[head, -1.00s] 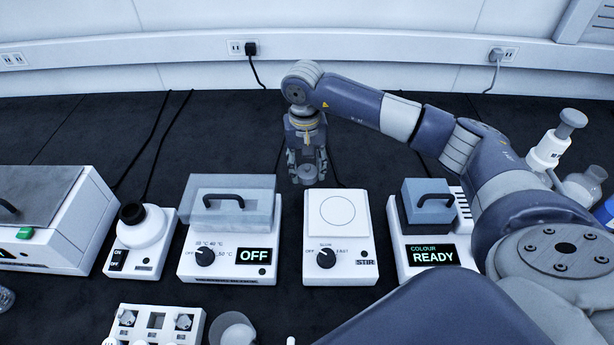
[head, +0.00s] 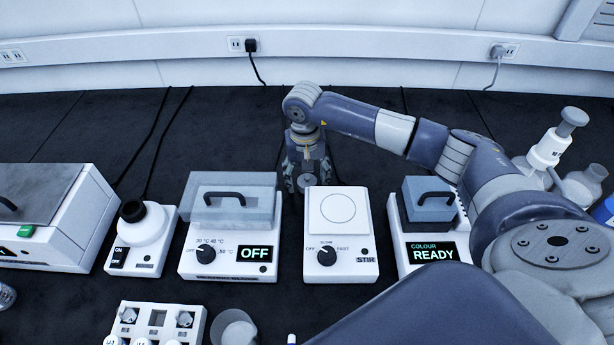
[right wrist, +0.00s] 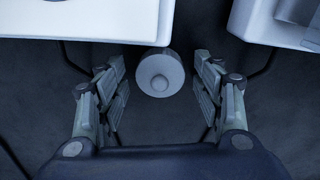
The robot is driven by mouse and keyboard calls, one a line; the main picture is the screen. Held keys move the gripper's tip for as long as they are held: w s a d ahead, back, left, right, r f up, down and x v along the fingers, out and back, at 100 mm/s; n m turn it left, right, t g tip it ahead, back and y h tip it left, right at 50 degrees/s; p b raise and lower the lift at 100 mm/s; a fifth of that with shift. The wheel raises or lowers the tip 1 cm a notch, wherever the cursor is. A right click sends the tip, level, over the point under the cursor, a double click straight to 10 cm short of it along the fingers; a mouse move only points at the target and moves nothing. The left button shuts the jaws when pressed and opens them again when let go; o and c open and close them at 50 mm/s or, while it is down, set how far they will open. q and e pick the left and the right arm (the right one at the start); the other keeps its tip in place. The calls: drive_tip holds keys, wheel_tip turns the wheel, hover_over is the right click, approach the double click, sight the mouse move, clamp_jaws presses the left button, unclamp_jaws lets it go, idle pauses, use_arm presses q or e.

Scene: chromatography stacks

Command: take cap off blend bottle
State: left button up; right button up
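In the right wrist view a round pale-grey piece with a small raised knob (right wrist: 160,72) lies between my right gripper's fingers. It looks like a cap seen from above; whether it is on the blend bottle cannot be told. My right gripper (head: 308,180) is open behind the gap between the heater box and the stirrer, pointing down. In the right wrist view its fingers stand apart on both sides of the round piece, with a gap on each side. No bottle body or label shows there. My left gripper is out of view.
The heater box reading OFF (head: 228,265) and the white stirrer (head: 340,262) stand just in front of my right gripper. The colour reader (head: 430,268) is to the right. A rack (head: 160,310) and beaker (head: 233,330) are at the front. Dark bench behind is mostly free.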

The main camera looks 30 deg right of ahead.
sight(306, 179)
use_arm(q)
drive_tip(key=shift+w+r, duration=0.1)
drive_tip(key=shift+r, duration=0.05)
use_arm(e)
drive_tip(key=shift+r, duration=0.1)
drive_tip(key=shift+r, duration=0.25)
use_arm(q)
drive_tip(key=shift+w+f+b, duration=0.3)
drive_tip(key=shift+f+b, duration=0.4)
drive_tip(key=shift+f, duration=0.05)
use_arm(e)
wheel_tip(306, 179, up, 12)
drive_tip(key=shift+a+f, duration=0.2)
drive_tip(key=shift+a, duration=0.05)
